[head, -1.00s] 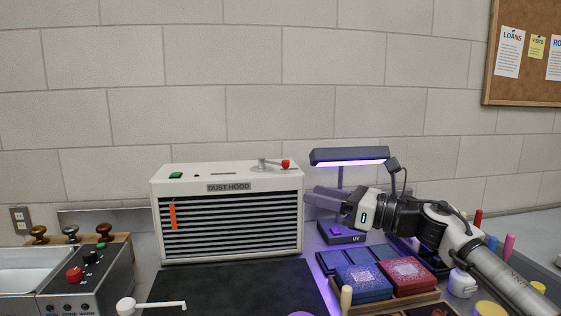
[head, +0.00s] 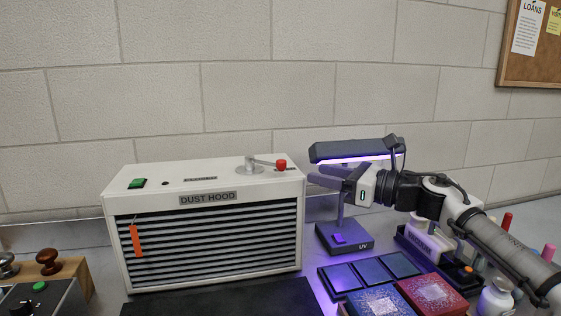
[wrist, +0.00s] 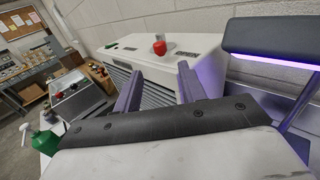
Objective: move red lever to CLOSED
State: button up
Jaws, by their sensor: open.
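The red lever (head: 281,165) is a red knob on a grey arm that pivots on a round base, on top of the white dust hood (head: 250,208). Its arm points right, toward the hood's right end. In the wrist view the red knob (wrist: 159,46) shows ahead, above the gap between my fingers. My gripper (head: 318,176) is open and empty, just right of the hood's right edge and apart from the lever. It also shows in the wrist view (wrist: 158,85).
A UV lamp (head: 345,238) stands right behind my gripper, its lit head close above. A green switch (head: 137,183) is on the hood's left top, and an orange tag (head: 136,240) hangs on its grille. Red and blue boxes (head: 432,293) lie at front right. Space above the hood is clear.

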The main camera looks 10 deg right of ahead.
aim_at(281, 170)
jog(key=p+x, duration=0.3)
jog(key=x, duration=0.8)
jog(key=shift+d, duration=0.1)
grip_shut()
